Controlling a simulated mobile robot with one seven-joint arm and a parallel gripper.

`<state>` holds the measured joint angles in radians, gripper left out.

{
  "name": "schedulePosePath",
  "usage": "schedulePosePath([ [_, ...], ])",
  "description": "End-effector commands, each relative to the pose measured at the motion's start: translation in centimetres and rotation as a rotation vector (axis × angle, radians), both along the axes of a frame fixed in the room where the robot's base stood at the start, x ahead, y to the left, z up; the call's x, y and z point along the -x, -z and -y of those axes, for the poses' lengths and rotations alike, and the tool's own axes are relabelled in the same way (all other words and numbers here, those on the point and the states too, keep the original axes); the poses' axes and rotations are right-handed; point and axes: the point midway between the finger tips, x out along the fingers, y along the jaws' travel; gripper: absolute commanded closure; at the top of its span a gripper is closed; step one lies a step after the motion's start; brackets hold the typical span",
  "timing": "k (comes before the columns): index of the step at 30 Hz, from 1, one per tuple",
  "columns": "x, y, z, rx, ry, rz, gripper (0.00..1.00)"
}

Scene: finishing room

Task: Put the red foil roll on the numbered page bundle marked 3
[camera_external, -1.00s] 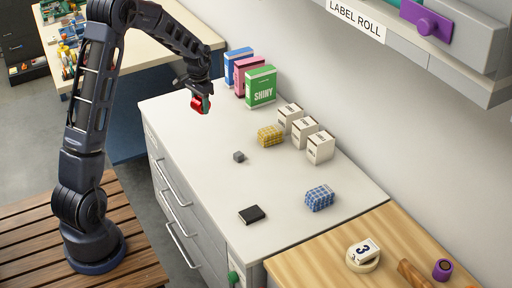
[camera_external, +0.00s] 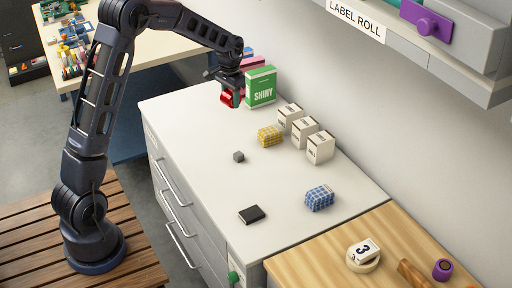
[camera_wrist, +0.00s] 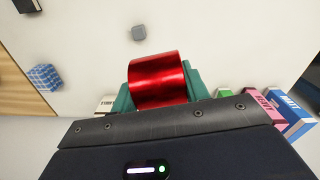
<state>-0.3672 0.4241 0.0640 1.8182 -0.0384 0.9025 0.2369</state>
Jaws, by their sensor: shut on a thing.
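My gripper (camera_external: 232,92) is shut on the red foil roll (camera_external: 230,98) and holds it in the air above the far part of the white counter, in front of the green box marked SHINY. In the wrist view the red foil roll (camera_wrist: 158,80) lies between the teal fingers of my gripper (camera_wrist: 160,88). The page bundle marked 3 (camera_external: 364,250) is a small white block on a round cream base on the wooden top at the lower right, well away from my gripper. It is not seen in the wrist view.
On the white counter (camera_external: 200,130) stand several white boxes (camera_external: 320,147), a yellow checked bundle (camera_external: 270,136), a blue checked bundle (camera_external: 319,198), a grey cube (camera_external: 239,156) and a black block (camera_external: 252,214). A shelf overhangs at upper right.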

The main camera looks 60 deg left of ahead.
Motion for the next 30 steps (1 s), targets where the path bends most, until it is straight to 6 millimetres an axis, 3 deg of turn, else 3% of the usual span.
schedulePosePath([
  [6, -4.5, -0.5, 6.4, 0.001, 0.026, -0.002, 0.79],
  [15, -9.3, -1.4, 15.9, 0.003, 0.055, -0.002, 0.79],
  [30, -13.9, -2.7, 33.9, 0.002, 0.108, -0.004, 0.79],
])
